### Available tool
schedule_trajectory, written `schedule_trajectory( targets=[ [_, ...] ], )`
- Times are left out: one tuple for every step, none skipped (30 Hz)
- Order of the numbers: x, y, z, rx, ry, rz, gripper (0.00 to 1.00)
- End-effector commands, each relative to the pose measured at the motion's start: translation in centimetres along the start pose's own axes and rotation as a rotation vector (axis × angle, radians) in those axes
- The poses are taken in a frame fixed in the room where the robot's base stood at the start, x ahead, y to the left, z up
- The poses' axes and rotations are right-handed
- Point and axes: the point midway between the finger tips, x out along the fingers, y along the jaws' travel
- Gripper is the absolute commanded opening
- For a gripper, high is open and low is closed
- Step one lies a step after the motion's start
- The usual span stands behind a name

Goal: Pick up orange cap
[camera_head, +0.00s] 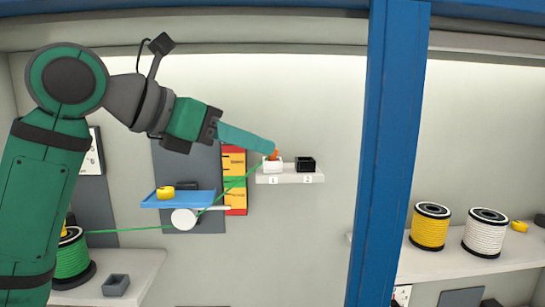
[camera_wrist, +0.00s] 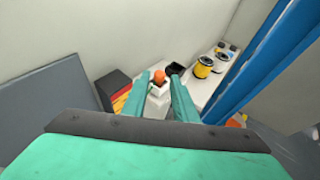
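The orange cap (camera_head: 275,155) sits at the small white box marked 1 (camera_head: 273,166) on a small white shelf. In the wrist view the orange cap (camera_wrist: 159,76) shows as a round orange top over the white box (camera_wrist: 157,90). My gripper (camera_head: 273,150) reaches in from the upper left, with its fingertips at the cap. In the wrist view my gripper (camera_wrist: 159,74) is open, with one teal finger to each side of the cap and a gap visible at both sides. I cannot tell whether the fingertips are down at the cap's height. The head view partly hides the cap behind the fingers.
A black box (camera_head: 306,164) stands right beside the white box. A green cable (camera_head: 130,230) runs from a green spool (camera_head: 71,257) past a white roller (camera_head: 184,219) toward the white box. A blue post (camera_head: 388,150) stands to the right. A blue shelf (camera_head: 177,200) is lower left.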

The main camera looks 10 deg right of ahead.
Motion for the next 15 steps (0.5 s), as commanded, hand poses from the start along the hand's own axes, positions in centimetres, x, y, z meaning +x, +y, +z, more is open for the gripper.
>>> schedule_trajectory(
  targets=[
    [0.8,-0.1,0.0,0.001,0.0,-0.003,0.26],
    [1.3,-0.1,0.0,0.001,0.0,-0.003,0.26],
    [1.8,-0.1,0.0,0.001,0.0,-0.004,0.26],
    [2.2,-0.1,0.0,0.001,-0.001,-0.003,0.26],
    [2.5,-0.1,0.0,0.0,-0.001,-0.002,0.26],
    [2.9,0.0,0.0,0.0,-0.001,-0.002,0.26],
    [3.1,0.0,0.0,0.0,-0.001,-0.002,0.26],
    [3.2,0.0,0.0,0.0,-0.001,-0.001,0.26],
    [3.2,0.0,0.0,0.0,-0.001,-0.001,0.26],
    [3.2,0.0,0.0,0.0,-0.001,0.0,0.26],
    [3.2,0.0,0.0,0.0,-0.001,0.0,0.26],
    [3.2,0.0,0.0,0.0,-0.001,0.0,0.26],
    [3.2,0.0,0.0,0.0,-0.001,0.0,0.26],
    [3.2,0.0,0.0,0.0,-0.001,0.0,0.26],
    [3.2,0.0,0.0,0.0,-0.001,0.0,0.16]
  ],
)
